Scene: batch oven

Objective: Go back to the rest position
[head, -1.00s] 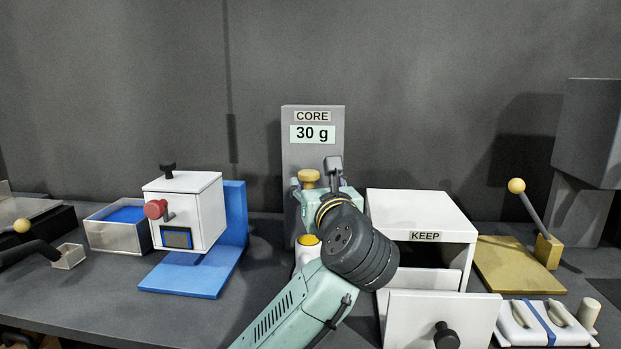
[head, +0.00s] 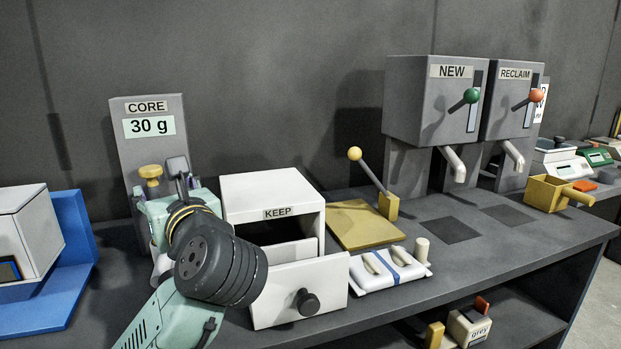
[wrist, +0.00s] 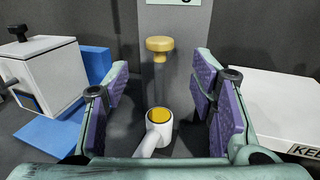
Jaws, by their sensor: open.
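My gripper (wrist: 163,105) is open in the wrist view, its purple-padded fingers spread to either side with nothing held between them. Between and beyond the fingers stands a white cup-like piece with a yellow top (wrist: 159,116) and a white spout or handle. A yellow knob (wrist: 160,46) on the grey CORE stand is above it. In the head view my arm reaches up to the CORE stand (head: 150,105), which reads 30 g, and hides most of the white piece. The fingertips are largely hidden there.
The white KEEP box (head: 272,190) has its drawer (head: 285,285) pulled out, close right of my arm. A blue stand (head: 72,230) with a white box is at left. A yellow lever plate (head: 365,224), white pack (head: 388,270), and NEW (head: 425,100) and RECLAIM (head: 508,100) dispensers are further right.

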